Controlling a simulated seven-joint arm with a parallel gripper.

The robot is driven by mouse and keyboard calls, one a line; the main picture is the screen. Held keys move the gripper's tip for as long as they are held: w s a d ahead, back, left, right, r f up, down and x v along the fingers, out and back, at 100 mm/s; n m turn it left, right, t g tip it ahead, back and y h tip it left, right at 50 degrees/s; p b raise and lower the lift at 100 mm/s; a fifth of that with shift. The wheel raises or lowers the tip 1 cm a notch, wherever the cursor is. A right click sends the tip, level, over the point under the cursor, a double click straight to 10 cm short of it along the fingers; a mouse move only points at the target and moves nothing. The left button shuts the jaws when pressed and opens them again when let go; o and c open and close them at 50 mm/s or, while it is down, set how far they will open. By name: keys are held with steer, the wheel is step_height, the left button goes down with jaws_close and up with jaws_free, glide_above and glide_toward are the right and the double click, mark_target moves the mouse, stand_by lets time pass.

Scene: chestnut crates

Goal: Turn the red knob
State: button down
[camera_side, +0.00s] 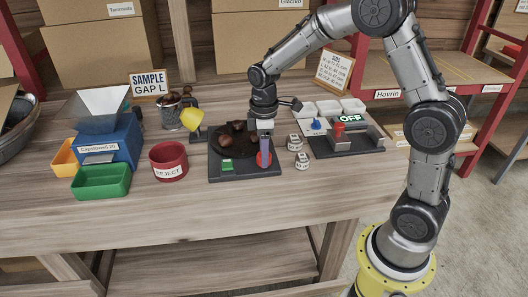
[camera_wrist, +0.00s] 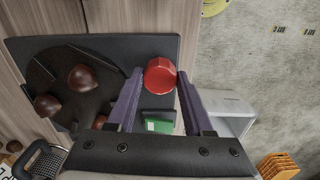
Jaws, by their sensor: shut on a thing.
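The red knob (camera_side: 260,162) sits at the front right of a dark base plate (camera_side: 246,172). In the wrist view the knob (camera_wrist: 160,76) lies between my two fingertips. My gripper (camera_side: 265,162) points down over the knob and is shut on it; its purple fingers hide part of the knob in the side view.
The front table strip is clear.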

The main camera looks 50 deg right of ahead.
steer(key=shift+m, duration=1.5)
steer(key=shift+c, duration=1.5)
jaws_free()
step_height(320, 180, up, 14)
